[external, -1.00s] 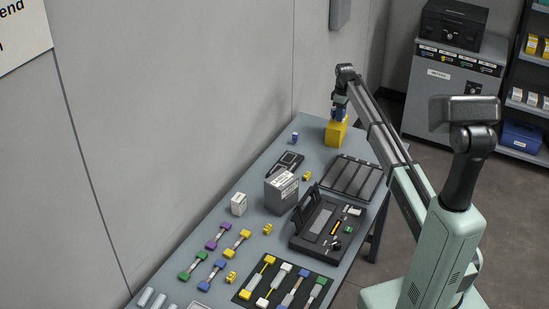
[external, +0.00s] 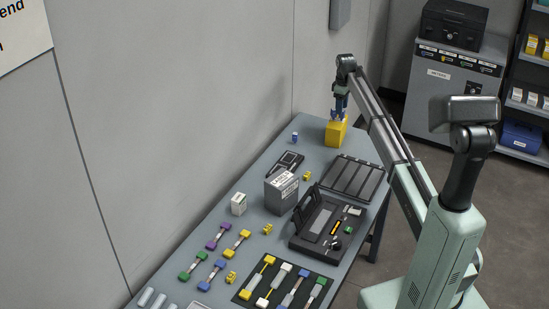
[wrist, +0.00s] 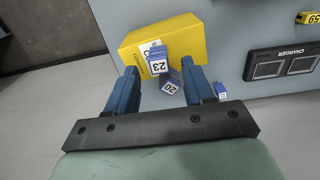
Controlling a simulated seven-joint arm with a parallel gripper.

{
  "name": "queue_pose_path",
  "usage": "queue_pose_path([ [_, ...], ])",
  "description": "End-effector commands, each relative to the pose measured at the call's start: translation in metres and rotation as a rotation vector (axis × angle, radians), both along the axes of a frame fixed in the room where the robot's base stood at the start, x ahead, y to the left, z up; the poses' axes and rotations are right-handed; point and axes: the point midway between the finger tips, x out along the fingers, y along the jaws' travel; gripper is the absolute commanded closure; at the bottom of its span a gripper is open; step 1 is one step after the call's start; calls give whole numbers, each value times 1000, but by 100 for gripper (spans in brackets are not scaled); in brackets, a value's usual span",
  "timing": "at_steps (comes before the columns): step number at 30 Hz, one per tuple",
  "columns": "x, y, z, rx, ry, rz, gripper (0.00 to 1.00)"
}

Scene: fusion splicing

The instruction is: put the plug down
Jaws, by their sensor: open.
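My gripper (wrist: 163,76) is open, its two blue fingers spread apart. In the external view, my gripper (external: 339,117) is just above the yellow box (external: 335,133) at the far end of the bench. In the wrist view, a blue and white plug marked 23 (wrist: 158,65) is at the yellow box (wrist: 186,36), between and beyond my fingertips. Another marked 20 (wrist: 171,87) is tilted close beside it. Neither is gripped. Whether they lie on or inside the box is unclear.
A small blue and white piece (external: 295,137) stands on the bench left of the box; it also shows in the wrist view (wrist: 221,91). A charger (external: 289,161), a dark slotted tray (external: 352,178) and an open black case (external: 325,222) lie nearer. The wall runs along the left.

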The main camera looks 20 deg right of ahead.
Motion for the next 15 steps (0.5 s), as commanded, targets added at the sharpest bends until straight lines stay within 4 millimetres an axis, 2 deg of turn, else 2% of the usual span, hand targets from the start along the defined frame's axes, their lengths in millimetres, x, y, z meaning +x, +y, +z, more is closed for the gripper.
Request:
queue_pose_path([
  [1,1,0,12,0,-3,0,48],
  [6,1,0,42,-1,-2,0,48],
  [15,0,0,74,-1,-1,0,48],
])
